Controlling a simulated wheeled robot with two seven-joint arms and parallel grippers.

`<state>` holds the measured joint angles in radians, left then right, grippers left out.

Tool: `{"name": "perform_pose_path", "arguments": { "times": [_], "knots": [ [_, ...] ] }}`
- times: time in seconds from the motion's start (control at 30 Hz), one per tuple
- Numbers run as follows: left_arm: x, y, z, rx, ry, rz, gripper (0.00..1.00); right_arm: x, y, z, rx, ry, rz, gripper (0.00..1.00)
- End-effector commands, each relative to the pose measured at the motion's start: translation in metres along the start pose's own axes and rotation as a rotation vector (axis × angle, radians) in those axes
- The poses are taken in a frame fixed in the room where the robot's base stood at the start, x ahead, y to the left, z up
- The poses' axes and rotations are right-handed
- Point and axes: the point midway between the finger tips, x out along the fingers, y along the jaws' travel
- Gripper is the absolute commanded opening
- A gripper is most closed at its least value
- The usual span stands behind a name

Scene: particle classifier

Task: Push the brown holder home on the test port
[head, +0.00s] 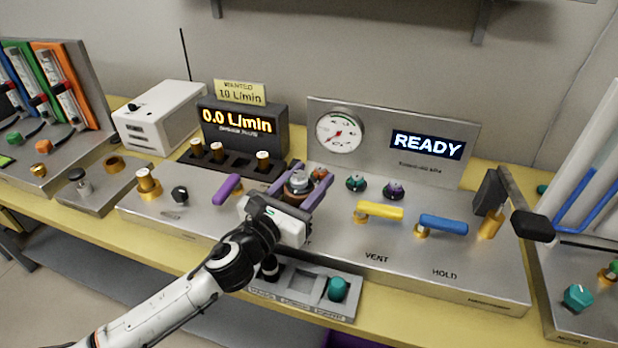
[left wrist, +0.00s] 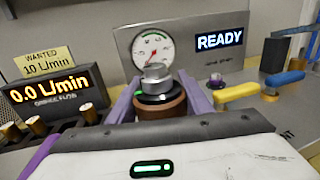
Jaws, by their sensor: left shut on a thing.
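The brown holder (left wrist: 159,107) is a short brown cylinder with a dark band and a silver metal top (left wrist: 155,75). It stands between the two purple fingers of my left gripper (left wrist: 157,98), which is shut on it. In the head view the holder's metal top (head: 298,182) shows between the fingers of the same gripper (head: 301,186), over the steel panel below the gauge. The test port is hidden under the holder and gripper, so I cannot tell how the holder is seated on it. My right gripper is not in view.
Behind stand a round gauge (head: 339,131) and a READY display (head: 427,145). A purple lever (head: 227,189) is to the left; teal and purple knobs, a yellow lever (head: 379,211) and a blue lever (head: 443,223) are to the right. A grey tray (head: 308,287) lies in front.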

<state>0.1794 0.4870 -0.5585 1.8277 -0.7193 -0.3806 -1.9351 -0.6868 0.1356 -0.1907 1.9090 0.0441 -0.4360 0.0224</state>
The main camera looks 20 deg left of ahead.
Motion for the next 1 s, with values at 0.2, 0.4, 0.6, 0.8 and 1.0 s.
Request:
{"name": "perform_pose_path", "arguments": {
  "times": [0.2, 0.4, 0.6, 0.8, 1.0],
  "knots": [
    [0.000, 0.000, 0.002, 0.001, -0.004, -0.001, 0.08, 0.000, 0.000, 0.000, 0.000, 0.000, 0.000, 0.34],
    [0.000, 0.000, -0.002, 0.001, -0.004, -0.001, 0.08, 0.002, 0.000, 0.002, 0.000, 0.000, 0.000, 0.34],
    [0.000, 0.000, -0.007, 0.000, -0.003, -0.001, 0.08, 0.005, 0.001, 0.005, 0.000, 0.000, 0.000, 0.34],
    [0.000, 0.000, -0.012, 0.000, -0.004, -0.001, 0.08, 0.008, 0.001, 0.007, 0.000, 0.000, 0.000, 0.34],
    [0.000, 0.000, -0.017, 0.000, -0.004, -0.001, 0.08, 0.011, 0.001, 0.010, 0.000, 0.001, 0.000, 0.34]
  ]
}}
